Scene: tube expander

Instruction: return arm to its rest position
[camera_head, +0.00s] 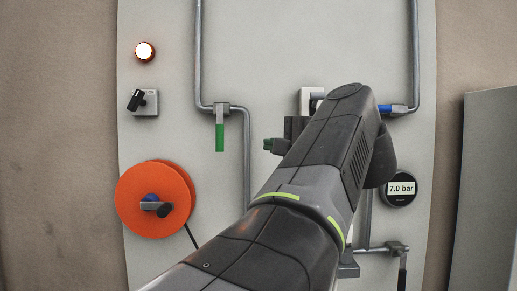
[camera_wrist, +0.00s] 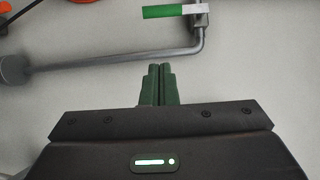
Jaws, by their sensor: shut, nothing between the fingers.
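My gripper shows in the wrist view (camera_wrist: 157,72) with its two green fingers together and nothing between them. In the head view my gripper (camera_head: 268,146) is partly hidden by my arm, which reaches up from the bottom across the middle of the panel. The fingers point left there, toward the bare panel between the grey pipe and my arm. They appear apart from the pipe and the valve.
The panel (camera_head: 270,40) carries a green-handled valve (camera_head: 220,130), an orange reel (camera_head: 156,199), a lit lamp (camera_head: 145,52), a black switch (camera_head: 137,100), a gauge reading 7.0 bar (camera_head: 400,189) and a blue fitting (camera_head: 391,110). A lower-right valve (camera_head: 398,249) is near my arm.

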